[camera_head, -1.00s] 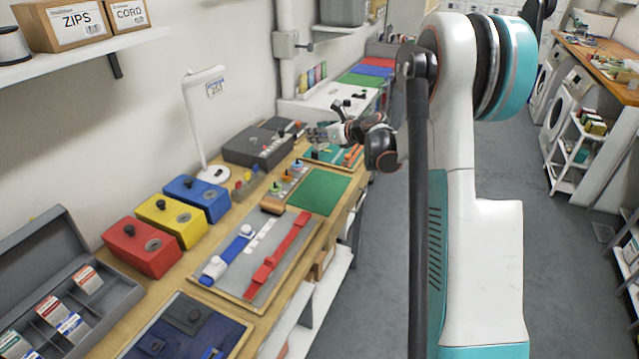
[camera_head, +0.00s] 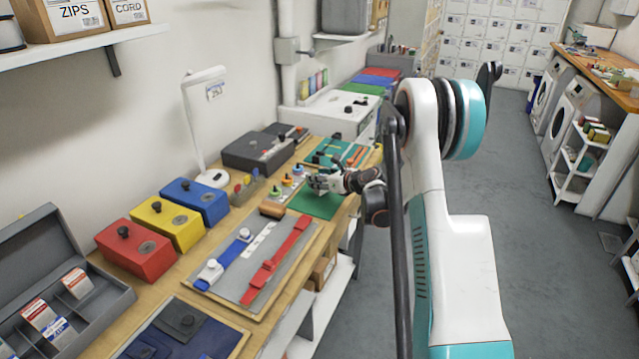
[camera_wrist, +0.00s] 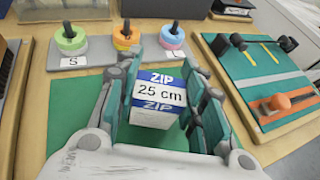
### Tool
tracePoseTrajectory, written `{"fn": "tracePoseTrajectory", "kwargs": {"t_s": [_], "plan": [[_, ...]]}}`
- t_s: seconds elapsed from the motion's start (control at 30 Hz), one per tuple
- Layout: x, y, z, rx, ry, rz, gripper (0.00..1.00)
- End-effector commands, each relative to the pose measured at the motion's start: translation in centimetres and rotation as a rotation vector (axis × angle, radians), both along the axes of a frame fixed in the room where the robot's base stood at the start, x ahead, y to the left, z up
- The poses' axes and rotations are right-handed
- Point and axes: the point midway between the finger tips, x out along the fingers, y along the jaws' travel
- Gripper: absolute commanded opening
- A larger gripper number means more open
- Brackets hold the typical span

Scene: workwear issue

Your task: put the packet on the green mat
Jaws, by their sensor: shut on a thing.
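The packet (camera_wrist: 157,97) is a blue and white box marked "ZIP 25 cm". In the wrist view it sits between the fingers of my gripper (camera_wrist: 165,105), which are shut on it. The green mat (camera_wrist: 68,133) lies below and around the packet in that view; I cannot tell whether the packet touches it. In the head view my gripper (camera_head: 322,182) is over the far part of the green mat (camera_head: 318,204), and the packet is too small to make out there.
A grey board with coloured rings on pegs (camera_wrist: 122,40) lies just beyond the mat. A teal tool board (camera_wrist: 262,75) lies to the right. Red, yellow and blue boxes (camera_head: 163,222) and a strap board (camera_head: 255,262) stand nearer on the bench.

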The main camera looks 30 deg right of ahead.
Motion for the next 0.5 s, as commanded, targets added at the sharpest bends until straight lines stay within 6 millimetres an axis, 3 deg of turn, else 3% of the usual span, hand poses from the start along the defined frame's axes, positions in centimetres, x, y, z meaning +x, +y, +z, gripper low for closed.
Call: {"fn": "tracePoseTrajectory", "kwargs": {"t_s": [0.43, 0.47, 0.5], "plan": [[0.00, 0.00, -1.09, 0.000, 0.000, 0.000, 0.15], [0.00, 0.00, -1.00, 0.000, 0.000, 0.000, 0.43], [0.00, 0.00, -0.95, 0.000, 0.000, 0.000, 0.53]]}}
